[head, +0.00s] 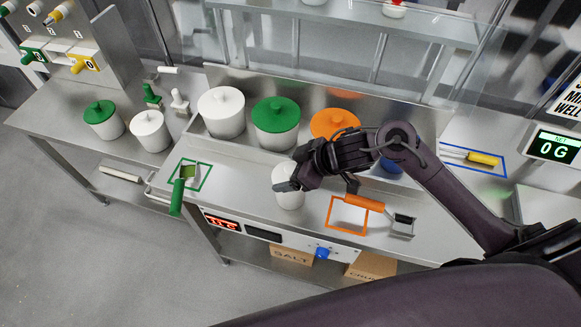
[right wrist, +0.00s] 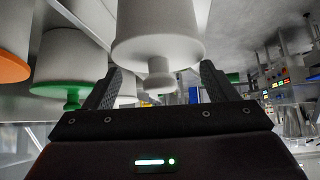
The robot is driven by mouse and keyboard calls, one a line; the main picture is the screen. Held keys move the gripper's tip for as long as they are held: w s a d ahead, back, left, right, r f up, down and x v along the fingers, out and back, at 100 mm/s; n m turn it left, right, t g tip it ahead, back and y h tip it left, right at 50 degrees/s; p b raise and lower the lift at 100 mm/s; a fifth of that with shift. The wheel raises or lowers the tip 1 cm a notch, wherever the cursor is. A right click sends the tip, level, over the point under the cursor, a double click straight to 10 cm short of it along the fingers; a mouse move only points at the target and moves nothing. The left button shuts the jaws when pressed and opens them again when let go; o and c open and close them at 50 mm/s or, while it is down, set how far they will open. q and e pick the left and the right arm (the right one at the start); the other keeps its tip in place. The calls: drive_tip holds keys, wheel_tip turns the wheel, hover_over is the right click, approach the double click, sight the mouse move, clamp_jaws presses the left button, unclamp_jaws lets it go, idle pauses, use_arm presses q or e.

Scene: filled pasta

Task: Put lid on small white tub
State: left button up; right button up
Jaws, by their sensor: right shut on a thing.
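A small white tub (head: 290,198) stands on the steel counter in the head view, under my right gripper (head: 290,184). The white tub wall (right wrist: 157,15) shows just beyond the lid. The lid is at the tub's mouth, but I cannot tell whether it is fully seated. My left gripper is not in view.
Large white (head: 221,115), green (head: 276,125) and orange (head: 333,121) lidded tubs stand behind. A green scoop (head: 179,192) lies to the left, and an orange-handled scoop (head: 368,204) to the right. Smaller green (head: 103,120) and white (head: 150,131) lidded tubs stand on the left table.

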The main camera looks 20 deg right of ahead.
idle(0.4)
drive_tip(key=o, duration=0.9)
drive_tip(key=shift+c, duration=0.2)
drive_tip(key=shift+r, duration=0.15)
wheel_tip(320, 180, up, 5)
drive_tip(key=p, duration=0.5)
drive_tip(key=shift+r, duration=0.85)
drive_tip(key=shift+c, duration=0.4)
clamp_jaws()
